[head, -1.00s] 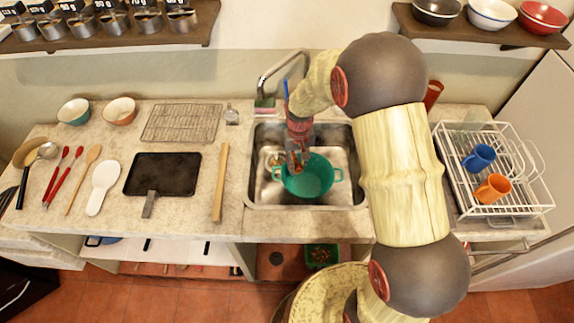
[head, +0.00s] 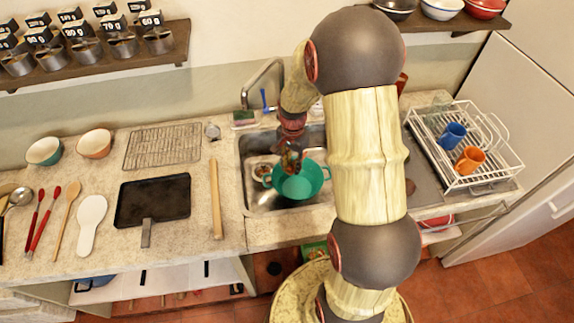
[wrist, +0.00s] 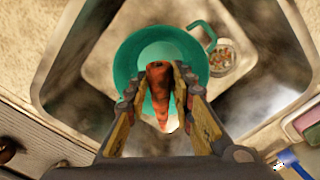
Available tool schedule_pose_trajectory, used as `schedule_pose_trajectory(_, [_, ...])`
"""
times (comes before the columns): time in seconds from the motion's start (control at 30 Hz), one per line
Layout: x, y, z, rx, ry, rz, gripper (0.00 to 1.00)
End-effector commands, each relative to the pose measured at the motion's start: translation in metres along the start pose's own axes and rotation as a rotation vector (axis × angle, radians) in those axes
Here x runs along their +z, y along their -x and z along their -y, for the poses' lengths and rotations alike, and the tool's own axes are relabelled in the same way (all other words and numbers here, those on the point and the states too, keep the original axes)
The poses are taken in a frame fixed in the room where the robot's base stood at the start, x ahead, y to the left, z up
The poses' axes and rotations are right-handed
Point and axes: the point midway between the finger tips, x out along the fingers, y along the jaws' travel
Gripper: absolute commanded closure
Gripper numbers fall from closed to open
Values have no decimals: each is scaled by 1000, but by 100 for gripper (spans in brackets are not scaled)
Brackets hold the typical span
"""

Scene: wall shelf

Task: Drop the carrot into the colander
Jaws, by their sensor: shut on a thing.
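The carrot (wrist: 159,88) is orange-brown and sits between the two fingers of my gripper (wrist: 158,100) in the wrist view. My gripper is shut on it. The green colander (wrist: 127,70) stands in the sink behind the carrot, and its inside shows past the carrot's upper end. In the head view my gripper (head: 291,160) is over the left rear part of the colander (head: 299,184). The carrot is hard to make out there. The height between carrot and colander is hard to judge.
The metal sink (head: 252,172) surrounds the colander, with a faucet (head: 262,80) behind it. A white dish rack (head: 487,175) with two mugs stands to the right.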

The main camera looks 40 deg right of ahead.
Motion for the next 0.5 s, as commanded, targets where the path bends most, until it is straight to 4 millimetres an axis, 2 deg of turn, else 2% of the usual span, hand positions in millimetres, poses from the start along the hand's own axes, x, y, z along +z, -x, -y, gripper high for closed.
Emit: schedule_pose_trajectory(0.5, [1,-52,0,1,4,1,100])
